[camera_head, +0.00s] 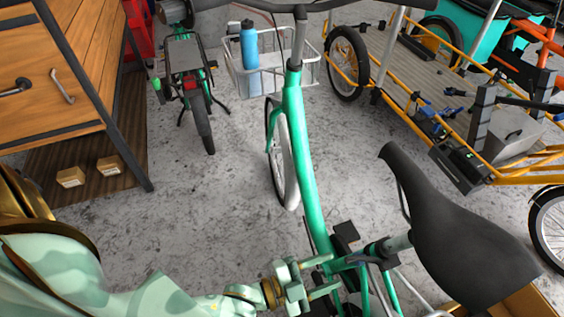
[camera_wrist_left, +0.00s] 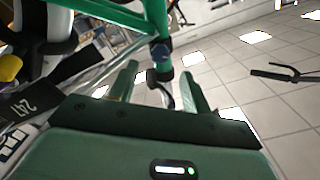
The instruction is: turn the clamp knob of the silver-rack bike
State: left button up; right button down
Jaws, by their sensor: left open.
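The near green bike (camera_head: 299,165) stands with its black saddle (camera_head: 455,235) toward me. A silver wire rack (camera_head: 312,68) holding a blue bottle (camera_head: 249,45) shows at its handlebar end. My left gripper (camera_head: 326,275) is beside the frame below the saddle, its fingers pointing right to the tube. In the left wrist view the gripper (camera_wrist_left: 160,72) is open. A dark blue clamp part (camera_wrist_left: 161,51) on a green tube shows just beyond the fingertips, with a dark lever-like piece below it, between the fingers. I cannot tell which is the knob. My right gripper is out of view.
A wooden cabinet (camera_head: 45,75) stands at the left. Another dark-and-green bike (camera_head: 190,70) is behind, and an orange-yellow cargo bike (camera_head: 400,85) at the right. The grey floor (camera_head: 190,225) left of the near bike is clear.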

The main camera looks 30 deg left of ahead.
pick_arm(q)
jog(key=p+v, duration=0.1)
jog(key=v, duration=0.8)
jog(key=shift+s+a+p, duration=0.2)
jog(key=shift+s+p, duration=0.1)
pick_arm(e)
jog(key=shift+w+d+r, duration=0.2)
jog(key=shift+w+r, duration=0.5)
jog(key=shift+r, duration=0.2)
